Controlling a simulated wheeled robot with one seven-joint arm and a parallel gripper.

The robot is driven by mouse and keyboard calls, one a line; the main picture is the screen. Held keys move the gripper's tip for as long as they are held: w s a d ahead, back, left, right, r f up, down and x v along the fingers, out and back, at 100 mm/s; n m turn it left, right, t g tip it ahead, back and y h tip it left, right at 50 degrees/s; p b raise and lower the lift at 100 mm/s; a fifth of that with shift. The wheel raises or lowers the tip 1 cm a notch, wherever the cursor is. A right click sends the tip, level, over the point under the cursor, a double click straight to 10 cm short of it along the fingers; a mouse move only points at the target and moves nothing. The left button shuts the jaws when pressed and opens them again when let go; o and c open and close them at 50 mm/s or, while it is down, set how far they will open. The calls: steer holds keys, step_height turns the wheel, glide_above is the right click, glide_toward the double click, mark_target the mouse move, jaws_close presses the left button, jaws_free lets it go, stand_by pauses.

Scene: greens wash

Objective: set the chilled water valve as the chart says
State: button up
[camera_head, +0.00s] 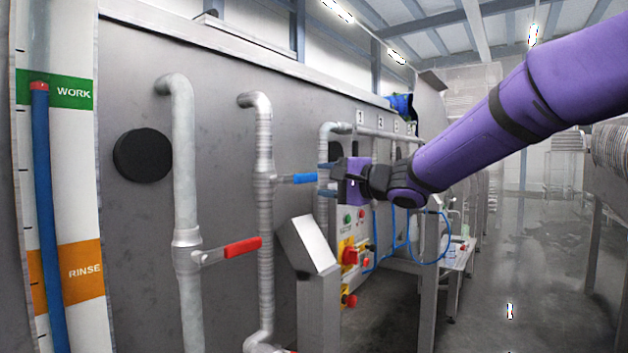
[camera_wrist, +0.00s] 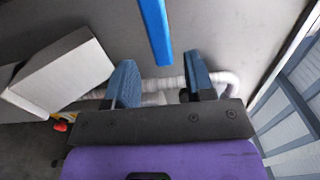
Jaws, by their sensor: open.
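A blue lever (camera_head: 297,178) sits on a ribbed vertical pipe (camera_head: 263,215) and points right, level, across the pipe. In the wrist view the blue lever (camera_wrist: 155,32) comes down from the top, its end between my finger pads. My gripper (camera_head: 326,179) is open at the lever's free end; in the wrist view my gripper (camera_wrist: 160,82) shows a gap on both sides of the lever. A red lever (camera_head: 240,248) on the smoother left pipe (camera_head: 184,150) also points right, tilted slightly up. Which lever is the chilled water valve is not labelled in view.
A gauge (camera_head: 68,190) at far left has a green WORK band and an orange RINSE band; its blue column tops out at WORK. A slanted grey box (camera_head: 307,243) and a control panel (camera_head: 350,255) stand below my gripper. Open floor (camera_head: 510,270) lies right.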

steer(key=v, duration=0.6)
steer(key=shift+d, duration=0.1)
steer(key=s+d+f+n+t+h, duration=0.1)
steer(key=s+d+f+h, duration=0.1)
steer(key=s+d+h, duration=0.6)
steer(key=s+d+f+t+h, duration=0.1)
steer(key=s+d+h, duration=0.45)
steer(key=d, duration=0.35)
steer(key=s+d+f+n+g, duration=0.1)
steer(key=s+f+n+g, duration=0.2)
steer(key=s+f, duration=0.3)
steer(key=s+d+f+n+g, duration=0.1)
steer(key=s+f+n+g, duration=0.2)
steer(key=s, duration=1.1)
step_height(320, 180, down, 3)
steer(key=shift+s+d+f+n+g+h, duration=0.1)
steer(key=shift+s+d+n+g+h, duration=0.25)
steer(key=shift+g, duration=0.45)
